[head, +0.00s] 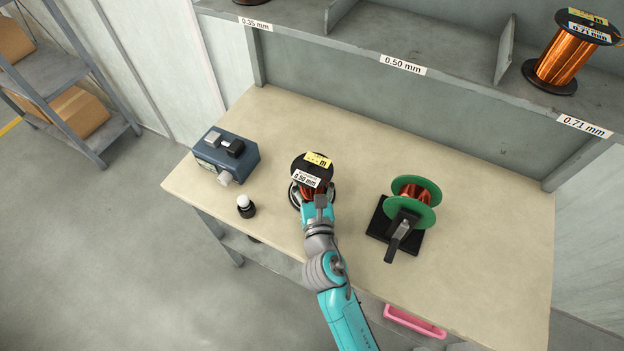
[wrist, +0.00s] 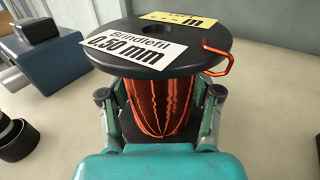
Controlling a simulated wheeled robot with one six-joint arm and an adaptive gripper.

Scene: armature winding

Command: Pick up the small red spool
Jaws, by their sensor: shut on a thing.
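A spool of reddish copper wire with black flanges (head: 308,168) stands upright at the middle of the bench. Its top carries a yellow label and a white label reading 0.50 mm. In the wrist view the wound red wire (wrist: 160,105) sits between my gripper's fingers, with a loose wire end at the right of the top flange. My gripper (head: 318,203) is shut on this spool, one finger on each side of the winding. The lower flange is partly hidden, and I cannot tell whether it touches the bench.
A green-flanged reel on a black crank stand (head: 378,222) is to the right. A blue box device (head: 240,172) and a small black-and-white object (head: 246,207) are to the left. A shelf (head: 445,85) behind holds a larger copper spool (head: 563,60). The bench's right end is clear.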

